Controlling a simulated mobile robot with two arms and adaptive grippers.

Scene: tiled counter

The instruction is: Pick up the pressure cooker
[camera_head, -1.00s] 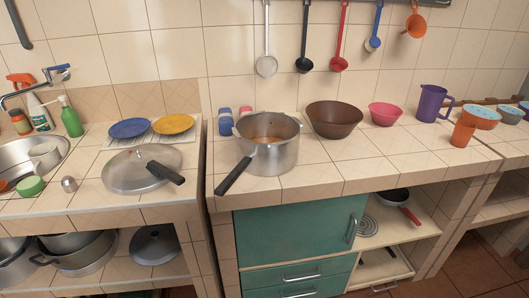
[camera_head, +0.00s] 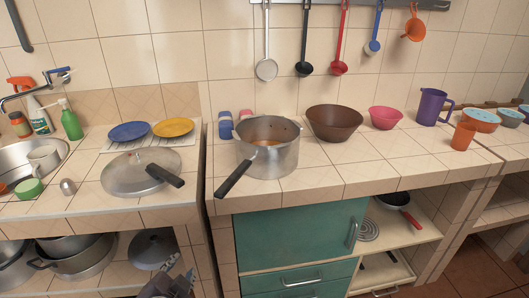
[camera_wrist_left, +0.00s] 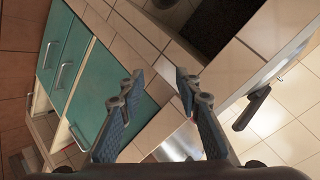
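The pressure cooker (camera_head: 272,160) is a grey metal pot without its lid, upright near the front edge of the middle counter. Its long black handle (camera_head: 236,177) points toward the front left, and something orange-brown shows inside. Its round metal lid (camera_head: 128,174) with a black handle lies on the left counter. My left gripper (camera_head: 172,287) shows at the bottom edge of the head view, in front of the counters, below and left of the cooker and apart from it. In the left wrist view the fingers of this gripper (camera_wrist_left: 158,88) are spread with nothing between them. My right gripper is not in view.
A brown bowl (camera_head: 334,122) stands just right of the cooker, with a pink bowl (camera_head: 385,117) beyond it. Blue and pink containers (camera_head: 226,125) stand behind the cooker. Teal cabinet doors (camera_head: 295,235) are below. Bare tiles lie right of the cooker along the front.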

